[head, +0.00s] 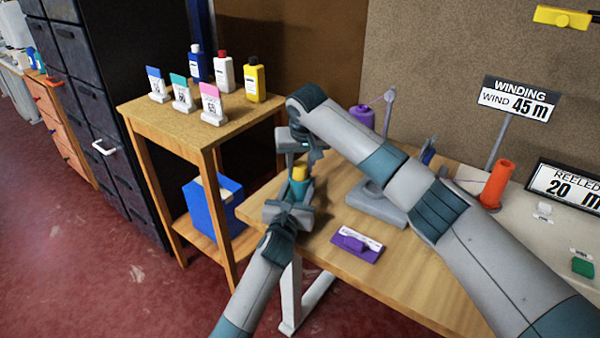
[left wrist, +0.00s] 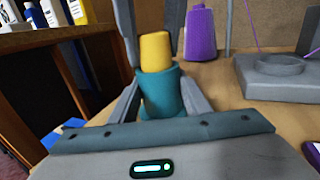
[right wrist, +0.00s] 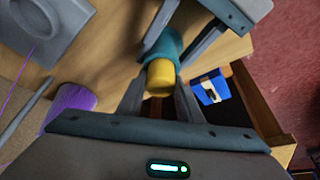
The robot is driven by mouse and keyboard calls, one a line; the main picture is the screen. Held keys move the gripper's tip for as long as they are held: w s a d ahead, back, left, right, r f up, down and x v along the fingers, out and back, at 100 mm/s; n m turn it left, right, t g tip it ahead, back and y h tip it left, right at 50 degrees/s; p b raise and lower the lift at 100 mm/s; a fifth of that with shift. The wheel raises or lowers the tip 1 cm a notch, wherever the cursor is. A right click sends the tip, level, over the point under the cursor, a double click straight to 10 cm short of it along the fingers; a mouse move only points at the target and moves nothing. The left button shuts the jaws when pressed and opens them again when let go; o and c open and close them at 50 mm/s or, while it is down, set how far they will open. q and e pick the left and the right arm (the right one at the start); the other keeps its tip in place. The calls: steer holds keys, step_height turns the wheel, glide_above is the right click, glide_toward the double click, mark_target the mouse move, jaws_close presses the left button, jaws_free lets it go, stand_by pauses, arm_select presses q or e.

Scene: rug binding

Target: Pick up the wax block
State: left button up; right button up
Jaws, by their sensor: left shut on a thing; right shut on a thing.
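A teal cylinder (left wrist: 160,95) with a yellow top (left wrist: 155,52) is held above the near-left part of the table. My left gripper (head: 292,203) is shut on the teal body from below. My right gripper (head: 298,160) points down from above and is shut on the yellow top; this shows in the right wrist view (right wrist: 160,85). No block is clearly marked as wax. Small candidates are a white block (head: 544,208) and a green block (head: 583,266) at the right, each beside a tiny label, and a purple piece (head: 352,243) on a purple card.
An orange spool (head: 496,184) stands by the signs. A side table (head: 190,117) holds bottles and cards, with a blue bin (head: 212,205) below. My right arm crosses the table (head: 400,265).

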mark_target(300, 164)
step_height(300, 164, up, 10)
stand_by(0.6)
stand_by(0.4)
arm_select(q)
steer(key=o, duration=1.2)
steer(key=v, duration=1.2)
steer(key=shift+a, duration=0.1)
